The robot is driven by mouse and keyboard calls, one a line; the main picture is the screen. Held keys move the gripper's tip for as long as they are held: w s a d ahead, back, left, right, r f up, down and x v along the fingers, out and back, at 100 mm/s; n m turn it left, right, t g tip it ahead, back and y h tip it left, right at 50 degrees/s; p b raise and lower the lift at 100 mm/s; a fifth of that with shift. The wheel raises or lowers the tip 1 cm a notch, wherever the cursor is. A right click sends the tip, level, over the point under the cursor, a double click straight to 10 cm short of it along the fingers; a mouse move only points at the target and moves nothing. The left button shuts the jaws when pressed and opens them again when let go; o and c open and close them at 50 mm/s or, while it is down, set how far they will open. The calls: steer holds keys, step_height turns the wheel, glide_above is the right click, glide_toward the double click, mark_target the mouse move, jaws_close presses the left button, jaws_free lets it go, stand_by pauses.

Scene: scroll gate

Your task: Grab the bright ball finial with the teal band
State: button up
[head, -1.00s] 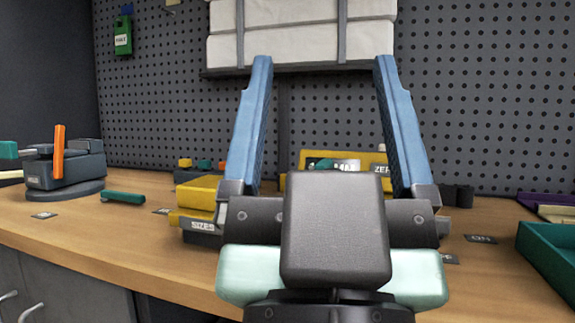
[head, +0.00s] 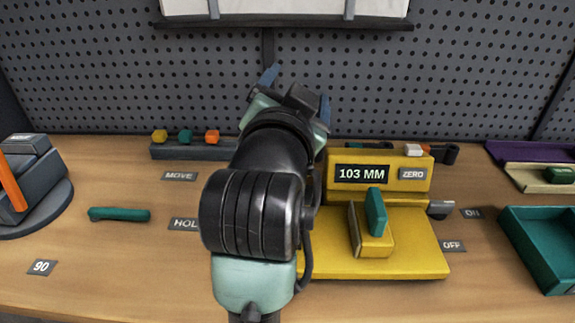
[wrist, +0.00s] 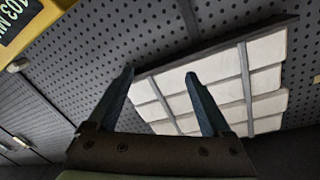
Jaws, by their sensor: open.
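I cannot make out a bright ball finial with a teal band in either current view. My gripper (head: 297,92) is mostly hidden behind my own arm in the head view, with its blue fingers showing near the pegboard. In the wrist view, my gripper (wrist: 160,77) is open with nothing between its fingers, and it faces the pegboard and a white panelled block.
A yellow gauge (head: 427,262) reading 103 MM stands right of my arm. A dark rack (head: 190,152) with small yellow, teal and orange pieces is behind. A teal handle (head: 120,214) lies left; a teal tray (head: 540,240) is right. Bench between handle and labels is bare.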

steer(key=s+a+f+m+g+h+p, duration=0.1)
steer(key=s+a+m+g+p, duration=0.4)
steer(key=p, duration=1)
steer(key=s+f+m+g+h+p, duration=0.1)
steer(key=s+m+g+p, duration=0.45)
steer(key=g+p, duration=0.75)
steer(key=shift+t, duration=0.7)
steer(key=b+x, duration=0.3)
steer(key=x, duration=0.4)
steer(key=shift+d+f, duration=0.1)
steer(key=shift+f, duration=0.1)
steer(key=shift+p+x, duration=0.65)
steer(key=shift+x, duration=2.25)
steer(key=shift+s+d+r, duration=0.1)
steer(key=shift+d+r, duration=0.05)
jaws_close()
